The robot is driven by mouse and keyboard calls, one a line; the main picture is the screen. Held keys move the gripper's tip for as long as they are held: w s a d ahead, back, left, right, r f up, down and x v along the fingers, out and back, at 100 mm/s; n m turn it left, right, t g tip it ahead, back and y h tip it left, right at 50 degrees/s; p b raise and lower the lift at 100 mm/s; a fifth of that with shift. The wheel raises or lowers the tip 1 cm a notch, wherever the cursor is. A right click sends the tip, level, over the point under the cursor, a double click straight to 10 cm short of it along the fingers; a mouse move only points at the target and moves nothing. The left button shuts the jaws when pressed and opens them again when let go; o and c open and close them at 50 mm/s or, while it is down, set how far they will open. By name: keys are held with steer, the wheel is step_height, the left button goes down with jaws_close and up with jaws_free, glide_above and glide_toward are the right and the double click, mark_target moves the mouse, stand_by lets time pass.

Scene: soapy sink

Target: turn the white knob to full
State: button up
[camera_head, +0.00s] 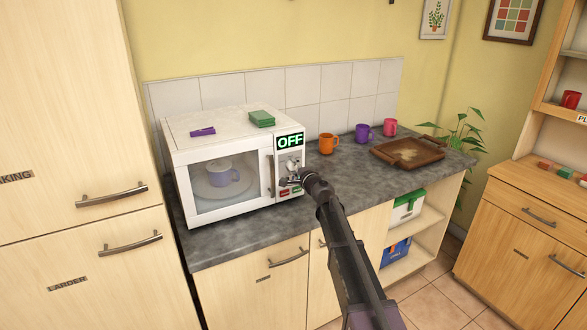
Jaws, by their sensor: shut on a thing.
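A white microwave (178,152) stands on the left part of the grey counter. Its display (290,141) reads OFF in green. My gripper (288,181) is at the control panel, below the display and just above a green and a red button. It is shut on the knob there; the knob itself is mostly hidden behind the fingers, so its pointer cannot be read. A pale purple mug (222,176) sits on the plate inside the shut microwave, seen through the door window.
On top of the microwave lie a green sponge stack (262,118) and a small purple item (202,132). Orange (326,144), purple (362,132) and pink (390,127) mugs and a wooden tray (425,158) stand to the right. The microwave's door handle (269,176) is close left of my gripper.

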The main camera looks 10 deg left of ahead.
steer(key=shift+s+a+m, duration=0.1)
steer(key=shift+m, duration=1)
steer(key=o, duration=1.1)
steer(key=shift+o, duration=0.2)
steer(key=v, duration=1.2)
